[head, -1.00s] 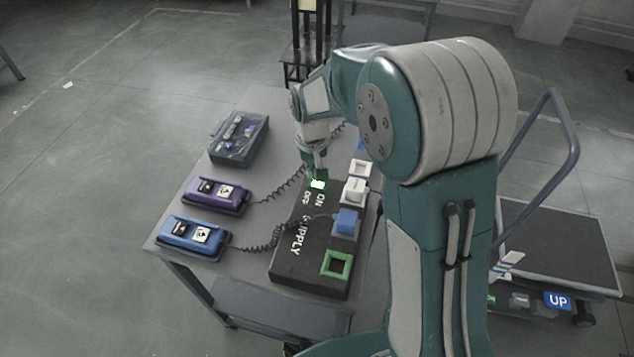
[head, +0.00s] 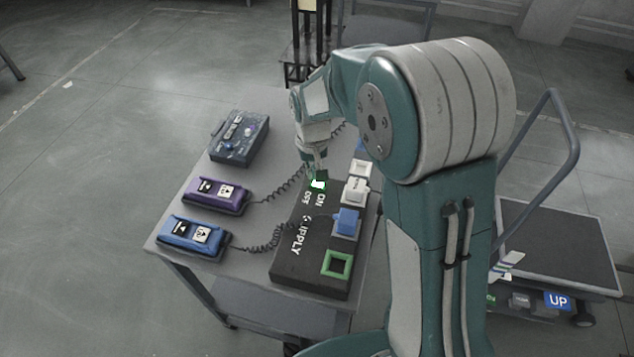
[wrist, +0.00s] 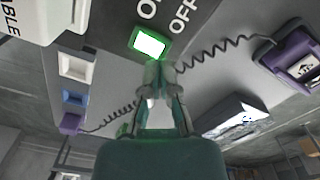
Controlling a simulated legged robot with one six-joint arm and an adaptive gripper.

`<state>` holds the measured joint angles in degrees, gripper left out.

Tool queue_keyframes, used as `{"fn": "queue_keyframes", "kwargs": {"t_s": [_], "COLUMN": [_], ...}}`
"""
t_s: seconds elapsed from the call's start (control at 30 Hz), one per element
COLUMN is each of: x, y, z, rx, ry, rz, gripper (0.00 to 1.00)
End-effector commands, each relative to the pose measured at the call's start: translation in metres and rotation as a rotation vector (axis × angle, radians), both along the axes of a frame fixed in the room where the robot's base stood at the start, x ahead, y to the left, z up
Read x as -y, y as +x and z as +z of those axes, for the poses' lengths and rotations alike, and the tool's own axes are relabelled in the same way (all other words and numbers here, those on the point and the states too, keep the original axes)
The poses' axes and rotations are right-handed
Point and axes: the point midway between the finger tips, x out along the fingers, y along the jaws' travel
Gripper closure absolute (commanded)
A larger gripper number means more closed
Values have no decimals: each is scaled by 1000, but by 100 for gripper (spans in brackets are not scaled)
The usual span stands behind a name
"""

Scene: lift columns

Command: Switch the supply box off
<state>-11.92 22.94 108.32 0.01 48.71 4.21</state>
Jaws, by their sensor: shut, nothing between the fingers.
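The black supply box (head: 304,265) lies on the grey table, with "SUPPLY", "ON" and "OFF" lettered on top. Its lit switch (head: 318,184) glows white in a green frame near the far end; it also shows in the wrist view (wrist: 151,43), close to the "ON" and "OFF" letters. My gripper (wrist: 157,66) is shut and empty, its fingertips just beside the switch's edge. In the head view my gripper (head: 318,170) is right behind the switch. I cannot tell whether the fingertips touch it.
A purple pendant (head: 216,196) and a blue pendant (head: 192,236) lie at the table's left, with coiled cords running to the box. A dark control box (head: 238,138) sits behind them. A blue plug (head: 346,222) and an empty green socket (head: 337,264) are on the supply box.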

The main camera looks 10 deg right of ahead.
Motion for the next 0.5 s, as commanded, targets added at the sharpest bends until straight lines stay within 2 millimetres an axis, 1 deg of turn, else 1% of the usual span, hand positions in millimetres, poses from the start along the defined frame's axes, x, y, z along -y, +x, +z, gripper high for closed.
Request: {"fn": "queue_keyframes", "kwargs": {"t_s": [0.5], "x": [0], "y": [0], "z": [-7], "rx": [-1], "ry": [0], "rz": [0], "gripper": [100]}}
